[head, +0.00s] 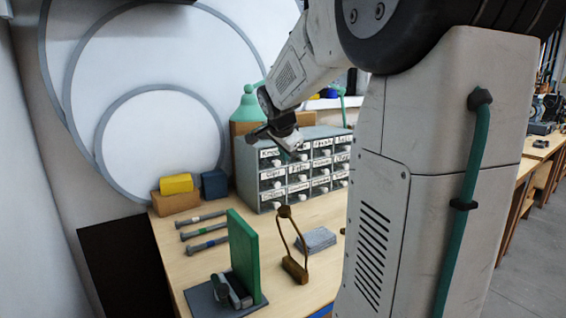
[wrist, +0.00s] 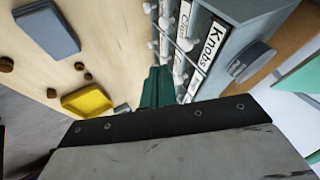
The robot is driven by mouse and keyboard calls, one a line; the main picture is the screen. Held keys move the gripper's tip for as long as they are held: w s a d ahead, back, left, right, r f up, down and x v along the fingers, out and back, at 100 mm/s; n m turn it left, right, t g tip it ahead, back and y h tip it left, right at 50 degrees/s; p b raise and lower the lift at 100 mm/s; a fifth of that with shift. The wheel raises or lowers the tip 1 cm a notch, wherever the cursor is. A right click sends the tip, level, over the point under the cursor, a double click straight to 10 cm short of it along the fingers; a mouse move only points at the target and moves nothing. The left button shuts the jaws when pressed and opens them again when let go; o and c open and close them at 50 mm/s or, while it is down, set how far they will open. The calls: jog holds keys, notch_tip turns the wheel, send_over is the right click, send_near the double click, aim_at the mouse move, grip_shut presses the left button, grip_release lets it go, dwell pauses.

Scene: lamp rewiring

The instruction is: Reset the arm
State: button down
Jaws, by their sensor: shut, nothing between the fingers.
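My gripper (head: 287,155) hangs in front of the upper left of a grey drawer cabinet in the head view. Its green fingers (wrist: 158,86) are together and empty in the wrist view. The cabinet (head: 243,170) has rows of small labelled drawers with white knobs. Its "Knobs" drawer (wrist: 203,55) shows close to the fingers in the wrist view; whether they touch it I cannot tell. My arm hides part of the cabinet's surroundings and the right side of the bench.
The wooden bench (head: 190,262) carries a green upright panel (head: 243,255), a brass loop stand (head: 293,268), a grey pad (head: 318,240) and several handled tools. A yellow block (head: 176,183) lies left. The wrist view shows a yellow tray (wrist: 88,102) and a blue-grey block (wrist: 46,28).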

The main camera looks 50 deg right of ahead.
jog(key=shift+v, duration=2.1)
jog(key=shift+s, duration=0.1)
